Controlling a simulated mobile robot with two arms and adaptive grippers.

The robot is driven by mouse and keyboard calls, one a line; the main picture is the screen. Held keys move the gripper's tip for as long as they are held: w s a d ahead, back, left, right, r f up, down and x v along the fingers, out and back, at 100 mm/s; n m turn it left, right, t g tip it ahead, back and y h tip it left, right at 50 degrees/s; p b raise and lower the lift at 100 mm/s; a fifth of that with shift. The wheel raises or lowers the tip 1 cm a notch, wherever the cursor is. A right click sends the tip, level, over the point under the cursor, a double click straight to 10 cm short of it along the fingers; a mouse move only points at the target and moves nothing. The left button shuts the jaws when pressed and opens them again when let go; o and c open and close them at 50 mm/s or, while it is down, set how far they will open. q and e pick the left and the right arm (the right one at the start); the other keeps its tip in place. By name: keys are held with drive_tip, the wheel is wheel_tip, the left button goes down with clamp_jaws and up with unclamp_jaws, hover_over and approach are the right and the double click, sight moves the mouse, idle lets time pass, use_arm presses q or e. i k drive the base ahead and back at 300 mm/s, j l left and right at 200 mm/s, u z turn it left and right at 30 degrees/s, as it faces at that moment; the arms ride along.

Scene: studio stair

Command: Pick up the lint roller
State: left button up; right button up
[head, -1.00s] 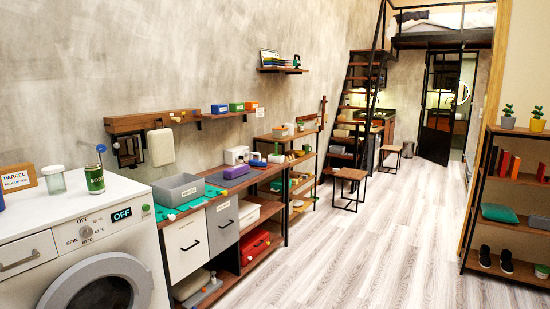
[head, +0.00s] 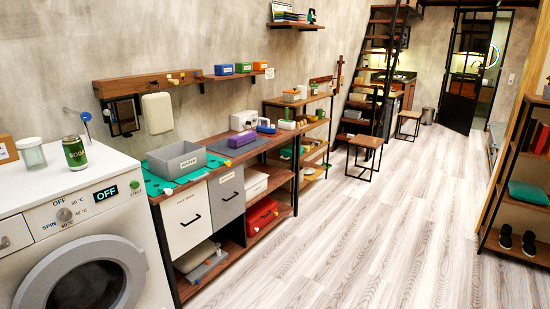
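I cannot make out a lint roller for certain in the head view. A small blue and white object (head: 266,126) lies on the wooden workbench, beside a purple piece (head: 241,140); both are too small to identify. A blue round piece on a thin metal rod (head: 85,117) shows above the green can, and I cannot tell what it is. Neither of my grippers is in view.
A white washing machine (head: 50,205) stands at the left, with a glass jar (head: 32,154) and green can (head: 74,152) on top. A grey bin (head: 178,161) sits on the workbench (head: 215,157). Stools (head: 360,143) stand farther back. The pale floor (head: 350,240) is clear.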

sight(287, 117)
drive_tip(key=i+z, duration=0.4)
drive_tip(key=i, duration=1.75)
drive_tip(key=l, duration=0.1)
